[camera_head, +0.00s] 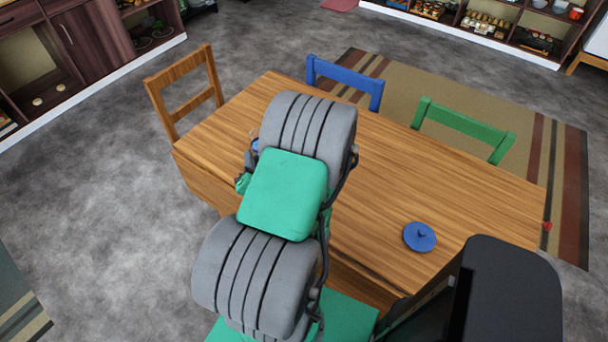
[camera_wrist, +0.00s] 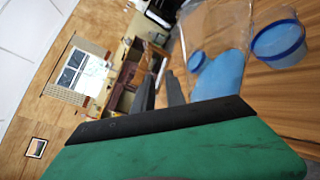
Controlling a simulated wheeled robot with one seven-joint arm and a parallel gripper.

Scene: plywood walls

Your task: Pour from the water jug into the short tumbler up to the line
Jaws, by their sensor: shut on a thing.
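The water jug (camera_wrist: 219,74) is clear with blue water in it, and lies beside my fingers in the wrist view. My gripper (camera_wrist: 160,92) shows two dark fingers, shut on the jug, though its handle is not clearly seen. A short tumbler (camera_wrist: 278,45) with a dark blue band and pale blue inside stands on the wooden table at the right of the wrist view. A smaller blue-rimmed round shape shows by or through the jug wall; I cannot tell what it is. In the head view my arm hides the gripper and nearly all of the jug and tumbler.
The wooden table (camera_head: 390,180) is mostly bare. A blue lid-like disc with a knob (camera_head: 419,236) lies on its right part. A wooden chair (camera_head: 187,92), a blue chair (camera_head: 345,80) and a green chair (camera_head: 462,128) stand around it. A dark chair-like shape (camera_head: 510,295) stands at lower right.

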